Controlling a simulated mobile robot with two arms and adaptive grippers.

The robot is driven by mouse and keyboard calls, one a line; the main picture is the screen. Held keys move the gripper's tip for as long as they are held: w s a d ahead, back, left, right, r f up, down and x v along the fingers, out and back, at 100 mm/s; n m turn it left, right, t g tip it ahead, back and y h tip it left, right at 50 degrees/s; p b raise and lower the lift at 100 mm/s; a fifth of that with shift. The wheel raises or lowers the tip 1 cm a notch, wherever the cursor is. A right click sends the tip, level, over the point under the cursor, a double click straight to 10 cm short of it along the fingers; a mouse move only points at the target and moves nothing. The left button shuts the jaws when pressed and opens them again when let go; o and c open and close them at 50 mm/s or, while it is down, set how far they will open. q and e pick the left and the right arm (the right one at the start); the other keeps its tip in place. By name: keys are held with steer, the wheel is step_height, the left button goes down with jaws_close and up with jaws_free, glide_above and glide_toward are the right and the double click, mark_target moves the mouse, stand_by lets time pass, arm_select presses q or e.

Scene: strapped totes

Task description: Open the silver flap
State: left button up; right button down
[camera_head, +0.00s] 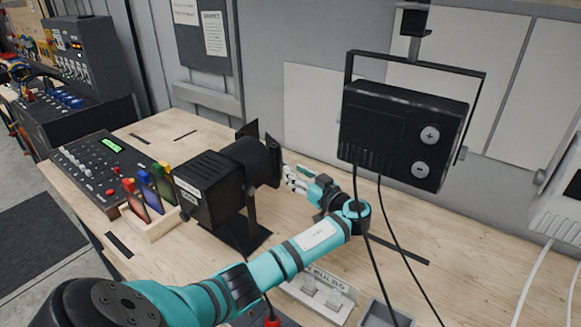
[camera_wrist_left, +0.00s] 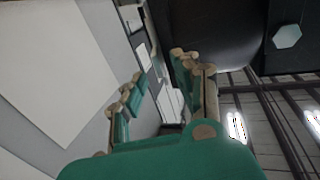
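A black stage lamp (camera_head: 215,180) stands on the wooden bench, with dark flaps at its front end (camera_head: 272,158). I cannot pick out a flap that is clearly silver. My left gripper (camera_head: 290,178) is just right of the lamp's front, its fingers pointing left toward it. In the left wrist view the two teal and tan fingers (camera_wrist_left: 158,92) are apart, with nothing clearly held between them. The lamp's dark body (camera_wrist_left: 215,30) fills the upper middle of that view, close to one finger, and contact is unclear. My right gripper is not in view.
A black fixture (camera_head: 400,135) hangs in a yoke above the bench, its cables trailing down past my left wrist. A control console (camera_head: 105,165) and a wooden rack of coloured filters (camera_head: 150,215) are at left. A bulb holder (camera_head: 320,292) and grey tray (camera_head: 385,315) are in front.

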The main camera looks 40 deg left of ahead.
mark_target(290, 166)
arm_select(q)
steer(key=shift+w+a, duration=0.15)
steer(key=shift+a, duration=0.6)
steer(key=shift+w+a, duration=0.15)
steer(key=shift+a, duration=0.6)
steer(key=shift+c, duration=0.2)
jaws_close()
